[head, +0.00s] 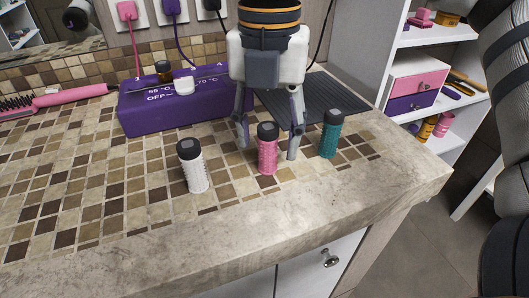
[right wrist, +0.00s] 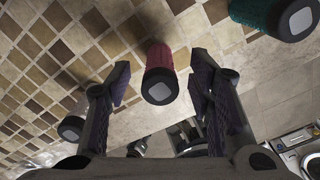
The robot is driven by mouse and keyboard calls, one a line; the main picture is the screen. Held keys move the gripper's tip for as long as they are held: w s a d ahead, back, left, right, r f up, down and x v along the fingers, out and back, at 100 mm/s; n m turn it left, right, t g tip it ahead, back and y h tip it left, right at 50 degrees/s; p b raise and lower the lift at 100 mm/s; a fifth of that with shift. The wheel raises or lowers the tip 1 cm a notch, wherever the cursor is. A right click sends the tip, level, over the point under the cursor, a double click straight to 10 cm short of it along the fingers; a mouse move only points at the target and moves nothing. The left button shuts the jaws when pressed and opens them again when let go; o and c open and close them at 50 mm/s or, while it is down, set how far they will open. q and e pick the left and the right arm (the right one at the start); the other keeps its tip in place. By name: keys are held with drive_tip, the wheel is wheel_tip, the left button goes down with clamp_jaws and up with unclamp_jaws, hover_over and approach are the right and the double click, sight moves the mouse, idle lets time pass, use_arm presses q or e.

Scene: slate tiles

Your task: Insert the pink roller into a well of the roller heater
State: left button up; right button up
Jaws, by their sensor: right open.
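The pink roller (head: 267,154) stands upright on the tiled counter, with a dark cap on top. It also shows in the right wrist view (right wrist: 160,58), seen from above its cap. My right gripper (head: 268,150) is open and points down, with one finger on each side of the pink roller. In the right wrist view my right gripper (right wrist: 158,88) shows gaps between both fingers and the roller. The purple roller heater (head: 165,112) sits behind, to the left, with a dark-capped piece and a white switch on top. Its wells are hard to see. My left gripper is not in view.
A white roller (head: 194,170) stands left of the pink one, and a teal roller (head: 330,138) stands to the right, close to my right finger. A dark ribbed mat (head: 340,92) lies behind. A pink brush (head: 70,95) lies at the left. The front counter is clear.

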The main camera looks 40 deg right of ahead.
drive_tip(key=shift+r, duration=0.15)
clamp_jaws()
